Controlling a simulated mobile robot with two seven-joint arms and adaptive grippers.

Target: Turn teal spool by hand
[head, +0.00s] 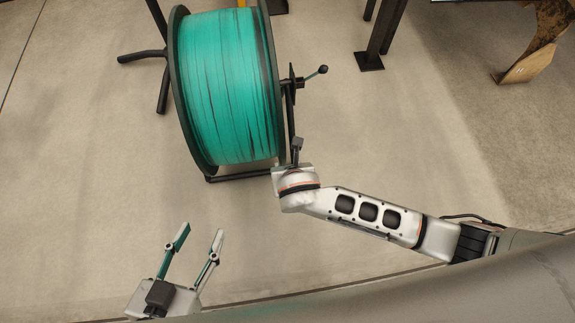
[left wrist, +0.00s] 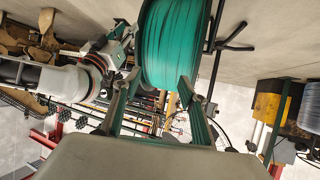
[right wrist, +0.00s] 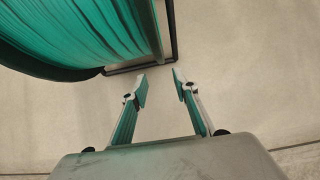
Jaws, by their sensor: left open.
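The large teal spool (head: 222,85) stands on a black floor stand at the upper left of the head view, its dark flanges upright. It also shows at the top of the left wrist view (left wrist: 172,45) and the upper left of the right wrist view (right wrist: 85,30). A crank handle (head: 316,73) sticks out on its right side. My left gripper (head: 200,233) is open and empty, below the spool and apart from it. My right gripper (right wrist: 160,82) is open and empty, close to the spool's lower right; its fingers are hidden in the head view.
The stand's black foot bar (head: 238,175) runs along the floor below the spool. A black post (head: 378,35) stands to the right of the crank. A curved brown piece (head: 530,65) lies at the upper right. The floor between my grippers is clear.

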